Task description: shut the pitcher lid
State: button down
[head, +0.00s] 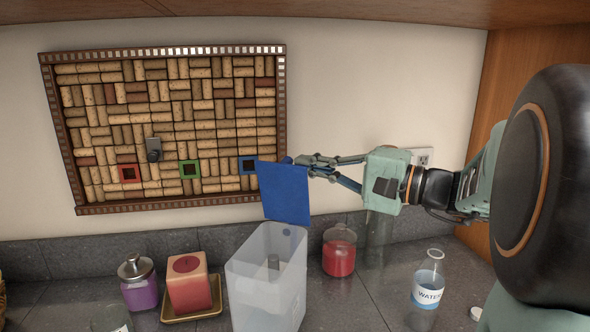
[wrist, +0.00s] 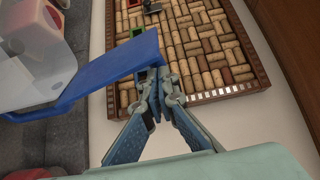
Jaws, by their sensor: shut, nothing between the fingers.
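The pitcher (head: 267,280) is a clear, whitish container standing on the counter. Its blue lid (head: 284,194) stands raised, open and roughly upright at the back of the rim. In the wrist view the lid (wrist: 105,68) runs across the upper left, with part of the pitcher (wrist: 28,55) beyond it. My gripper (head: 290,161) is shut and empty, at the upper right edge of the lid. In the wrist view the fingertips (wrist: 158,74) meet just beside the lid's end; whether they touch it I cannot tell.
A corkboard (head: 160,130) hangs on the wall behind. A red candle (head: 188,283) and a purple jar (head: 138,284) stand left of the pitcher. A red bottle (head: 339,252) and a water bottle (head: 428,281) stand to its right. A wooden shelf (head: 300,12) is overhead.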

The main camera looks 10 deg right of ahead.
jog(key=shift+s+a+f+n+b, duration=0.1)
jog(key=shift+s+a+n+b, duration=0.25)
jog(key=shift+b, duration=0.65)
jog(key=shift+s+n+b, duration=0.3)
jog(key=shift+n+b, duration=0.05)
jog(key=shift+b, duration=0.35)
